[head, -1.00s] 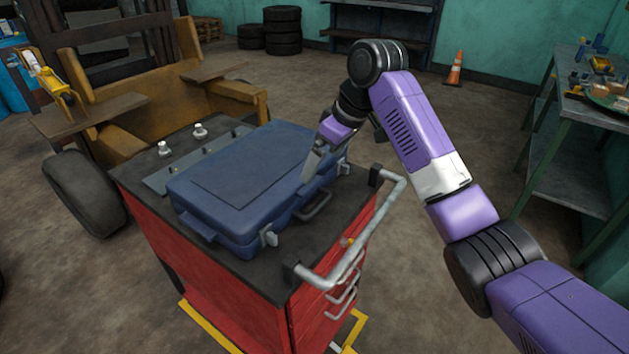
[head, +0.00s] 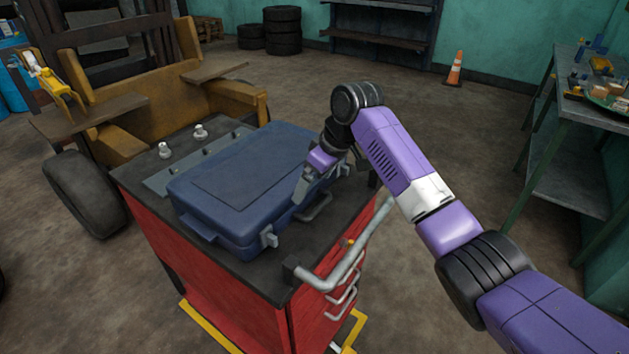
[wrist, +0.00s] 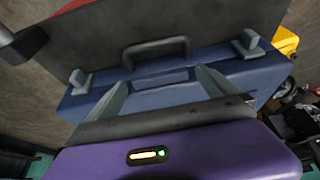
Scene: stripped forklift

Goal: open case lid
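The blue case (head: 235,180) lies flat on the dark top of a red tool cart, and its lid looks shut. Its dark handle (head: 313,208) is on the right-hand side, with a grey latch (head: 268,238) beside it. The wrist view shows the handle (wrist: 155,50) between two grey latches (wrist: 80,78); I cannot tell whether they are undone. My gripper (head: 300,192) is at that side, near the lid edge by the handle. In the wrist view its fingers (wrist: 163,84) are spread with nothing clearly held between them. Contact with the lid is unclear.
The red cart (head: 225,285) has a grey push rail (head: 345,265) on its near right edge. White knobs (head: 165,150) stand behind the case. A yellow forklift body (head: 150,105) is at the back left. A workbench (head: 580,115) is at the right, with open floor between.

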